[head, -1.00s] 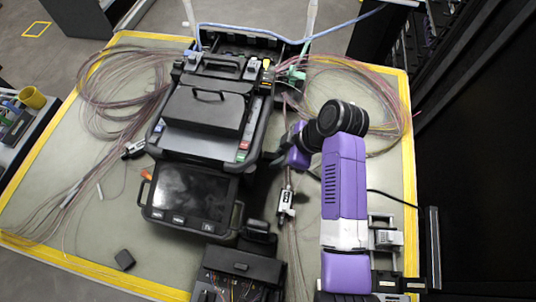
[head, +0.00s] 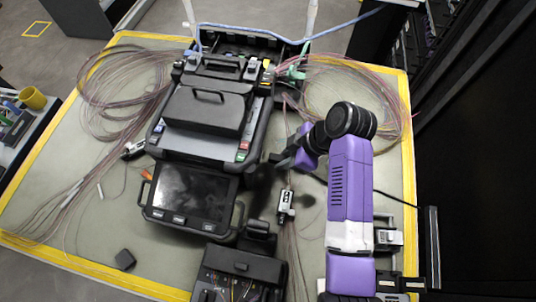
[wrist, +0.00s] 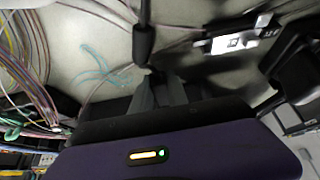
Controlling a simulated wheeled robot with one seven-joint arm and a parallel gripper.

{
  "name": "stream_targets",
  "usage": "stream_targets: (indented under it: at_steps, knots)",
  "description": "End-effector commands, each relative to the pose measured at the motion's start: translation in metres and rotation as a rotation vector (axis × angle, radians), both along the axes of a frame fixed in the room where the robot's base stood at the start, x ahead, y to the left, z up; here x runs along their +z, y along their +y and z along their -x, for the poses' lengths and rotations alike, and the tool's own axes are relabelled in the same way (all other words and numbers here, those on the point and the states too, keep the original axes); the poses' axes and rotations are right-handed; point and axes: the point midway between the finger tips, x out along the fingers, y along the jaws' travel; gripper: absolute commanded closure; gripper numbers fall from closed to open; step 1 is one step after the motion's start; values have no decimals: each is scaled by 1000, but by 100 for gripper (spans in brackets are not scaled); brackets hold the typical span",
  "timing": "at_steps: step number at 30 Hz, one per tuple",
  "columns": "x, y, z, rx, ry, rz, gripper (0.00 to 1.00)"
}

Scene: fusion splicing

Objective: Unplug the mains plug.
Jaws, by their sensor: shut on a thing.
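My gripper (head: 288,158) is just right of the black fusion splicer (head: 203,112) in the head view, low beside its right side. In the wrist view, my gripper (wrist: 160,88) is shut on the mains plug. The plug's black sleeve (wrist: 145,45) and its cable show just beyond the fingertips; the plug body is mostly hidden between the fingers. In the head view the plug is too dark and small to make out. A black cable (head: 383,192) shows right of my arm. I cannot tell whether the plug still sits in its socket.
A small clamp-like device (head: 286,205) lies below my gripper; it also shows in the wrist view (wrist: 236,40). Coiled fibres (head: 345,75) lie at the back right. A black case (head: 240,272) stands at the front. Bare mat (head: 395,165) shows right of my arm.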

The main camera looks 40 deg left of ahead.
Motion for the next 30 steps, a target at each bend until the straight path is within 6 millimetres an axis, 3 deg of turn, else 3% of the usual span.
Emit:
stream_targets:
  at_steps: [30]
  knots:
    - [1, -17, 21, 0, -1, 0, 100]
